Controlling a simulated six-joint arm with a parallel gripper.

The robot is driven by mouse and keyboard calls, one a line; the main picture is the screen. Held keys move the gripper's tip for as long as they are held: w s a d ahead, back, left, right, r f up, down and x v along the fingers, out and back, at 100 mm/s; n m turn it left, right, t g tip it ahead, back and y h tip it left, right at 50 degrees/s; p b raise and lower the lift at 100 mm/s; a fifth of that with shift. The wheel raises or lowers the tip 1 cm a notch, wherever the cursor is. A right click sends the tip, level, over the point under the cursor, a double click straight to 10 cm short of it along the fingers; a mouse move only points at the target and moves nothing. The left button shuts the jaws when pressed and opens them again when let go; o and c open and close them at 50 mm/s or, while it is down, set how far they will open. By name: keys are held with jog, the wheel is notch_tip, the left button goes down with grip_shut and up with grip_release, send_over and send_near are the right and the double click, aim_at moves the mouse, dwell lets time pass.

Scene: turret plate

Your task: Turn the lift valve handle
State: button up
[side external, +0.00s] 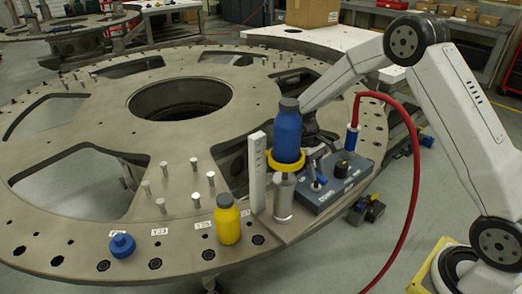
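A grey-blue control box (335,183) sits on the right part of the turret plate (95,150). It carries small upright levers (317,178), a black knob (342,168) and white markings too small to read. I cannot tell for certain which of these is the lift valve handle. My gripper (311,126) is at the end of the white arm, just behind and right of a blue bottle-shaped part (287,132), above the box's back left side. The blue part hides most of it, so its fingers and any contact cannot be made out.
The blue part stands in a yellow ring on a metal cylinder (284,197), beside a pale upright post (257,172). A red hose (413,190) loops from the box's blue fitting (352,138). A yellow bottle (227,220), blue knob (122,245) and several pins stand left.

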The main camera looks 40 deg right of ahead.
jog(key=shift+o, duration=1.1)
jog(key=v, duration=0.8)
jog(key=shift+f, duration=0.1)
jog(key=shift+s+a, duration=0.1)
jog(key=shift+s, duration=0.7)
jog(key=s+a+t, duration=0.3)
jog(key=s, duration=0.4)
jog(key=s+a+f+t, duration=0.1)
jog(key=s+a+t, duration=0.3)
jog(key=s, duration=0.4)
jog(key=shift+a+f, duration=0.25)
jog(key=shift+s, duration=0.1)
